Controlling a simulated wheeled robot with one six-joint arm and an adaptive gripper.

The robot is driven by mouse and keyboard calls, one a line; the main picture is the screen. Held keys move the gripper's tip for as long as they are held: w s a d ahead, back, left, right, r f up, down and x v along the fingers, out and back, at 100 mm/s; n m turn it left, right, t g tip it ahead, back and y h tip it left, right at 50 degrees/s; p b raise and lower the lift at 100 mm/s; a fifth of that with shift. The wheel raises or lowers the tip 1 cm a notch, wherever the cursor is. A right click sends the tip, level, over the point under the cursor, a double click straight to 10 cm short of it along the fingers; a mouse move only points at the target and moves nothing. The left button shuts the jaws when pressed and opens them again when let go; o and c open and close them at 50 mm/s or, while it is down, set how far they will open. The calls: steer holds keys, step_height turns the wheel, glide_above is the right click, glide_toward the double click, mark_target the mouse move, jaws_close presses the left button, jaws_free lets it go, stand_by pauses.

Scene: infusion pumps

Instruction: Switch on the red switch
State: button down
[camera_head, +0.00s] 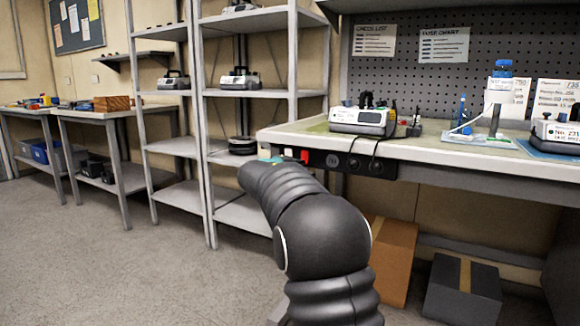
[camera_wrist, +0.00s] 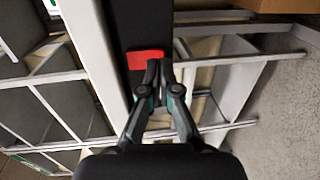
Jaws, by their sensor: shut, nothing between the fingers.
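The red switch (camera_head: 304,156) sits at the left end of a black power strip (camera_head: 326,160) on the front edge of the workbench. In the wrist view the red switch (camera_wrist: 146,59) is a bright red block on the dark strip. My gripper (camera_wrist: 158,70) is shut and empty, its fingertips over the lower right edge of the switch in that view. I cannot tell whether they touch it. In the head view my arm hides most of the gripper; only a bit of teal shows left of the switch.
Metal shelves (camera_head: 222,95) stand close behind the arm on the left. A cardboard box (camera_head: 393,262) and a dark box (camera_head: 462,292) sit under the bench. Open floor lies left.

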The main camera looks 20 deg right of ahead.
steer(key=shift+w+d, duration=0.45)
steer(key=shift+d, duration=0.05)
steer(key=shift+f, duration=0.15)
steer(key=s+a+f+b, duration=0.1)
steer(key=s+a+b, duration=0.3)
steer(key=s+a, duration=0.4)
steer(key=a, duration=0.2)
steer(key=shift+s+a+f, duration=0.15)
steer(key=shift+a+f, duration=0.15)
steer(key=shift+f, duration=0.1)
stand_by(0.4)
